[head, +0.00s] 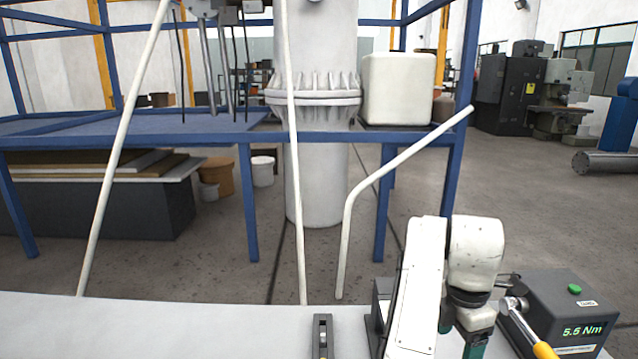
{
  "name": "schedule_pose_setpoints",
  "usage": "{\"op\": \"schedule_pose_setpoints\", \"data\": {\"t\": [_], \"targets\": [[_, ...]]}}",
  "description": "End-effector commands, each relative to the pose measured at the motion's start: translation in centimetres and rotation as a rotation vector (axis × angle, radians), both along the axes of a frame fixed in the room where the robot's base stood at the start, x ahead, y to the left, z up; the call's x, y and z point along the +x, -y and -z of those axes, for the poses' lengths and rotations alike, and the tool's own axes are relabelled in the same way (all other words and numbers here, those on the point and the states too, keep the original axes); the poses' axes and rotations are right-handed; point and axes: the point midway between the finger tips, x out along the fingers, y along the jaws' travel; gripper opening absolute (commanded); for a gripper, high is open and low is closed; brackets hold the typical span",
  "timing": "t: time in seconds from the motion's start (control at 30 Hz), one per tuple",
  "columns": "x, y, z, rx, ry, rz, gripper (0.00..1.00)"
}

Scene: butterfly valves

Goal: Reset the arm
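My white arm (418,285) is folded at the lower right, with a rounded white joint (475,250) beside a long link. Dark and teal parts below the joint run down toward the bottom edge of the head view. I cannot make out my gripper's fingers here, and the far end of the arm is not visible.
A grey worktop (180,325) spans the bottom, mostly bare on the left. A dark box reading 5.5 Nm (560,315) and a yellow-handled tool (545,350) are close right of my arm. A small dark item (322,335) lies left. Behind are a blue frame (250,200) and a flanged pipe (315,185).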

Motion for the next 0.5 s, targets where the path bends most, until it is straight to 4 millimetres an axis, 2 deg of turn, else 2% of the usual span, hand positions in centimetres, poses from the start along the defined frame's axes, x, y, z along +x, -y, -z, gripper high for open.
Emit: {"op": "schedule_pose_setpoints", "data": {"t": [0.27,0.4,0.5], "targets": [[-3.5,5.3,5.6,-0.082,0.062,0.314,0.75],[-6.8,8.5,9.4,-0.128,0.126,0.537,0.75],[-9.4,10.0,12.0,-0.144,0.173,0.689,0.75]]}}
